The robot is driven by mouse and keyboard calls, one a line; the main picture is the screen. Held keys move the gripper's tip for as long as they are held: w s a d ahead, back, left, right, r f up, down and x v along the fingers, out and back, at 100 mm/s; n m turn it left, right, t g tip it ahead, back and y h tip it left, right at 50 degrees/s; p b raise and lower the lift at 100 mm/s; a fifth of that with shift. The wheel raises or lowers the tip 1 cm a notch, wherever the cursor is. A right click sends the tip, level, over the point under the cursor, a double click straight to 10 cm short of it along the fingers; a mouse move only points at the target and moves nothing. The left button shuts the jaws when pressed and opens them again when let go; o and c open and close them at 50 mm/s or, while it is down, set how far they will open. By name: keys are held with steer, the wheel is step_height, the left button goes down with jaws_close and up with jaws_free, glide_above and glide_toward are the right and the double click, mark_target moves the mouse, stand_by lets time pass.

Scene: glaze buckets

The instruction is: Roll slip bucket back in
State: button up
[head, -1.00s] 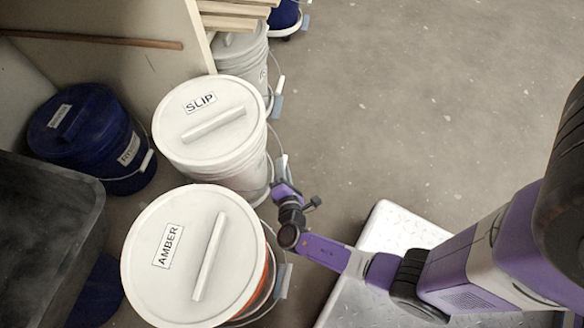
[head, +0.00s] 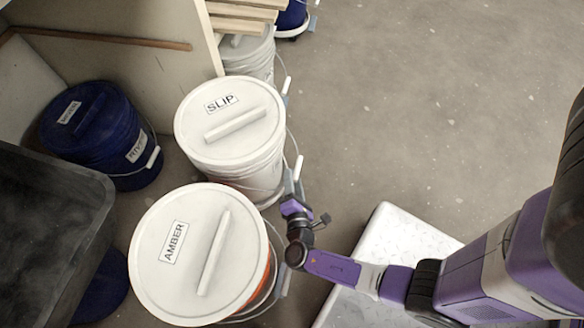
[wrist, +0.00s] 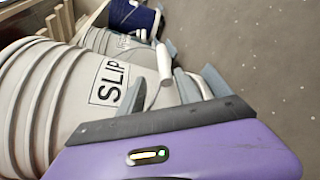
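The slip bucket is white, with a lid (head: 228,105) lettered SLIP, and stands upright behind the amber bucket in the head view. Its ribbed side and label also show in the wrist view (wrist: 110,82). A white handle grip (head: 298,168) hangs on its right side from a thin wire bail. My gripper (head: 294,196) is at that grip, on the bucket's right side. In the wrist view the grip (wrist: 163,65) lies between my grey fingers, which look closed on it; exact contact is hard to see. The bucket's base is mostly hidden.
The amber bucket (head: 200,255) stands close in front, another white bucket (head: 248,55) behind. A dark bin (head: 50,235) is at lower left. Open floor (head: 430,110) lies right.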

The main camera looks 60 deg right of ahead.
steer(key=shift+v, duration=1.35)
steer(key=shift+s+a, duration=0.1)
steer(key=p+v, duration=0.1)
steer(key=v, duration=0.7)
steer(key=shift+s+a+p, duration=0.2)
steer(key=shift+a+p, duration=0.05)
steer(key=shift+p, duration=0.1)
steer(key=shift+r, duration=0.1)
